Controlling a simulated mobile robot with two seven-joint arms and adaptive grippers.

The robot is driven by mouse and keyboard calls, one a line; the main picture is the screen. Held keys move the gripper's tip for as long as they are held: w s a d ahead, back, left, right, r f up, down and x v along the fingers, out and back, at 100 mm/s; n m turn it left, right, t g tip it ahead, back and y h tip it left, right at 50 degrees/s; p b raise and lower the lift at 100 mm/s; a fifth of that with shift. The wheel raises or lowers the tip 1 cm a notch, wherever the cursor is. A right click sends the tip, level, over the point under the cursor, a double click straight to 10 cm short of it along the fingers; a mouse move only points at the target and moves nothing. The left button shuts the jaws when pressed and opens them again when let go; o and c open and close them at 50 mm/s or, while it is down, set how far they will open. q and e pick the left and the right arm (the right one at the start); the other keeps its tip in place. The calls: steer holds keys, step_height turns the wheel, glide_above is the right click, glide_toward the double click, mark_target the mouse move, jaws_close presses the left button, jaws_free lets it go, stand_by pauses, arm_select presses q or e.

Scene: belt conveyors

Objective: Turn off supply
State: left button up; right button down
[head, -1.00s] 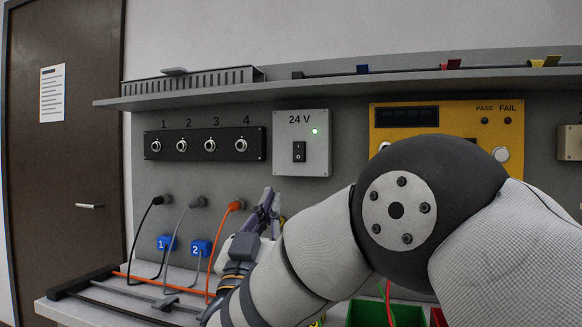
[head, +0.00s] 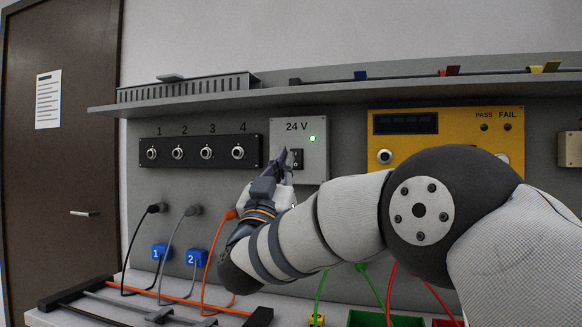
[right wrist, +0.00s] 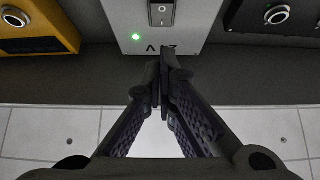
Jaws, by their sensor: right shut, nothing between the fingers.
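The supply is a light grey box labelled 24 V (head: 314,172) on the back panel; it also shows upside down in the right wrist view (right wrist: 187,18). Its black rocker switch (head: 298,159) is partly behind my fingertips in the head view and shows at the top of the right wrist view (right wrist: 160,14). Its green lamp (head: 312,139) is lit. My right gripper (head: 281,155) is shut and empty, its tips raised just left of the switch in the head view. In the right wrist view its tips (right wrist: 162,65) overlap the label. Contact cannot be told. My left gripper is out of view.
A black strip with numbered sockets (head: 200,165) is left of the box, and a yellow PASS/FAIL tester (head: 450,129) is right of it. A shelf (head: 210,103) runs above. Black, grey and orange cables (head: 207,262) hang below left, near my arm.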

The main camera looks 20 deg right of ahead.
mark_target(297, 151)
steer(key=w, duration=0.1)
steer(key=w+d, duration=0.2)
steer(key=shift+w+d+f+b, duration=0.1)
steer(key=shift+w+f+b, duration=0.05)
steer(key=shift+f+b, duration=0.15)
